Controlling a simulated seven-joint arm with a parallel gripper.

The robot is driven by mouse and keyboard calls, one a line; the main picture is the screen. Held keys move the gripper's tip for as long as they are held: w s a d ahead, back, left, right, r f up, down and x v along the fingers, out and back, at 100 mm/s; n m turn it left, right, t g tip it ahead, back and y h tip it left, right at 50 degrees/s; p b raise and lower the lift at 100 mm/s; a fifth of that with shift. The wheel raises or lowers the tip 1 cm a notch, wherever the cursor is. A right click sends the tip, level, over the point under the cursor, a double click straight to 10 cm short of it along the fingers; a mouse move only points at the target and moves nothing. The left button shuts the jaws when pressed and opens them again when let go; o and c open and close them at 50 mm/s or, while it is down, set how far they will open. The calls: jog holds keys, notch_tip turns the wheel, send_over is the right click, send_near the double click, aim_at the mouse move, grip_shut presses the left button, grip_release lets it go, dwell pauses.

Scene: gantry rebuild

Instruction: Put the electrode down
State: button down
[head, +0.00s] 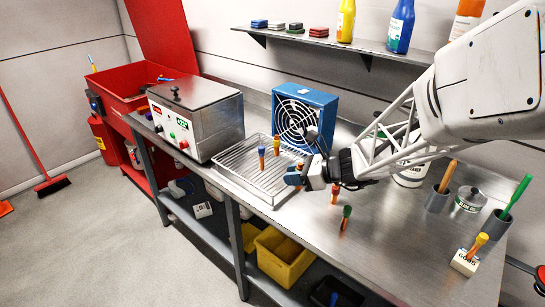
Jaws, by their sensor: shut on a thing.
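My gripper (299,177) is over the right part of the wire rack tray (232,167), near the tray's edge. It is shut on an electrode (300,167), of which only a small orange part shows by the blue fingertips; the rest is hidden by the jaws. I cannot tell whether its lower end touches the tray. Other electrodes stand upright nearby: a blue-topped one (262,158) and an orange one (277,145) on the tray, a red-orange one (335,192) and a green-topped one (346,216) on the steel bench (400,245).
A steel box machine (205,118) stands left of the tray and a blue fan (306,112) behind it. To the right are grey cups with tools (438,199), a tin (470,199) and a cream block holding an electrode (465,262). The bench's front middle is clear.

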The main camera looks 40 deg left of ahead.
dwell(0.3)
jog(key=w+a, duration=0.3)
jog(key=a, duration=0.1)
jog(key=w+a+f, duration=0.1)
jog(key=w+a, duration=0.6)
jog(key=a, duration=0.1)
jog(key=shift+w+a+f, duration=0.1)
jog(key=shift+w+f, duration=0.05)
jog(key=shift+f, duration=0.1)
dwell(0.3)
jog(key=shift+f, duration=1.75)
jog(key=shift+f, duration=0.1)
jog(key=c, duration=0.9)
grip_release()
